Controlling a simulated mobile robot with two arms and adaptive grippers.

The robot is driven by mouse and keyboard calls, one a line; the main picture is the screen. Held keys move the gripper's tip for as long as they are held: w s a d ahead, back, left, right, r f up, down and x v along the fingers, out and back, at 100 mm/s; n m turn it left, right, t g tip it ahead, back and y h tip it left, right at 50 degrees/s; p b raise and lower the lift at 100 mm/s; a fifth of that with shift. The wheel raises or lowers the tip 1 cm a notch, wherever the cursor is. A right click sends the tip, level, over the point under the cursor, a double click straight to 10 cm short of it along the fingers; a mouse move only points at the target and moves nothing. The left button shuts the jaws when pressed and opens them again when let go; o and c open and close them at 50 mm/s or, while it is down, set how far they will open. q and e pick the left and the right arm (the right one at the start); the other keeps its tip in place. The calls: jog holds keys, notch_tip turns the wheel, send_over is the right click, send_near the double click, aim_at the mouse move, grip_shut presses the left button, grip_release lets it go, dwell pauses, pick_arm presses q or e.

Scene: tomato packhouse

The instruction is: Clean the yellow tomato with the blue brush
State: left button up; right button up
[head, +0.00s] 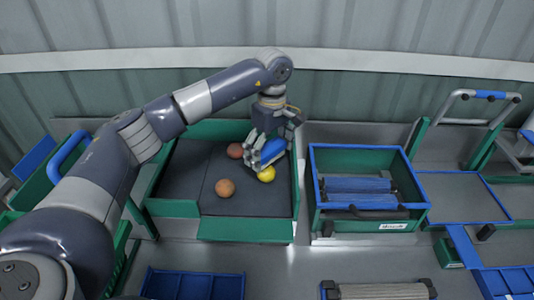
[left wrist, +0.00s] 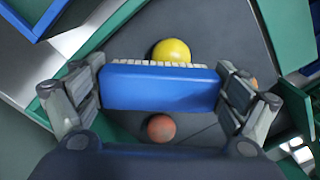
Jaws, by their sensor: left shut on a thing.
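The yellow tomato (head: 266,174) lies in the dark-floored green tray (head: 245,229), near its right side. My left gripper (head: 268,150) is shut on the blue brush (head: 271,151) just above and behind the tomato. In the left wrist view the blue brush (left wrist: 160,87) sits between both fingers, its pale bristles facing the yellow tomato (left wrist: 171,51). The bristles look very close to the tomato; I cannot tell whether they touch. My right gripper is not in view.
An orange-red tomato (head: 225,188) lies in the tray's middle and a redder one (head: 235,150) near its back. A green crate with a blue rim (head: 366,147) stands to the right, holding blue rollers (head: 361,190). The tray's left part is bare.

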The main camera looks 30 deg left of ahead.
aim_at(278, 143)
pick_arm(q)
jog(key=shift+w+d+r, duration=0.2)
jog(key=shift+d+r, duration=0.05)
jog(key=shift+r, duration=0.25)
jog(key=shift+w+d+r, duration=0.15)
jog(key=shift+d+r, duration=0.1)
jog(key=shift+r, duration=0.2)
jog(key=shift+d+r+p, duration=0.45)
jog(key=shift+r+p, duration=0.15)
jog(key=shift+r, duration=0.1)
jog(key=shift+s+a+r+p, duration=0.1)
jog(key=shift+a+r+p, duration=0.15)
jog(key=shift+r+p, duration=0.5)
jog(key=shift+a+r, duration=0.15)
jog(key=shift+a, duration=0.05)
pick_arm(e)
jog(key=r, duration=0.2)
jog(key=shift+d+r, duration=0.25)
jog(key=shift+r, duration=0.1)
pick_arm(q)
jog(key=shift+d, duration=0.1)
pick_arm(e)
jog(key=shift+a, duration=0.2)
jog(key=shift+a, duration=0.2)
